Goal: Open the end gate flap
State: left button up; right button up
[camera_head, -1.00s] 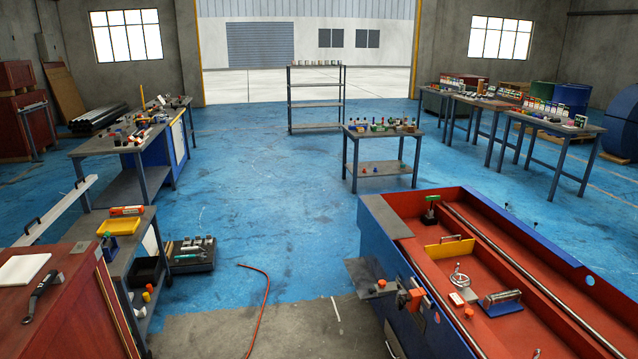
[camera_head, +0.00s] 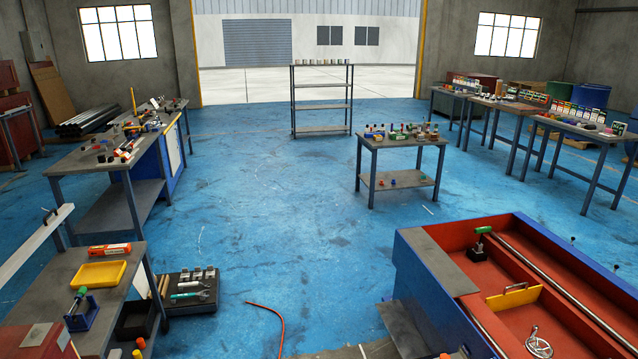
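A long blue machine with a red trough (camera_head: 468,237) stands at the lower right. Inside it a yellow plate (camera_head: 513,299) with a dark handle stands upright across the trough. I cannot tell whether this plate is the end gate flap. A silver handwheel (camera_head: 538,343) sits in the trough nearer to me. A green-topped fitting (camera_head: 480,243) stands near the trough's far end, and a long metal bar (camera_head: 556,285) runs along it. A grey shelf (camera_head: 404,328) juts from the machine's left side. Neither of my grippers is in view.
A left bench (camera_head: 50,266) holds a yellow tray (camera_head: 98,273). A black tool tray (camera_head: 189,303) and a red hose (camera_head: 277,318) lie on the floor. A small table (camera_head: 402,143) stands beyond the machine. The blue floor (camera_head: 290,215) between is largely clear.

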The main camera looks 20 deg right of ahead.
aim_at(508, 300)
jog(key=i+j+z, duration=0.2)
jog(key=i, duration=1.2)
jog(key=i+z, duration=0.45)
jog(key=i+j+z, duration=0.2)
jog(key=i+z, duration=0.4)
jog(key=z, duration=0.25)
jog(key=i+j+z, duration=0.1)
jog(key=z, duration=0.3)
jog(key=i+j+z, duration=0.15)
jog(key=z, duration=0.25)
jog(key=i+j+z, duration=0.1)
jog(key=z, duration=0.3)
jog(key=i+j+z, duration=0.2)
jog(key=z, duration=0.2)
jog(key=i+j+z, duration=0.15)
jog(key=j+z, duration=0.25)
jog(key=i+j+z, duration=0.15)
jog(key=z, duration=0.3)
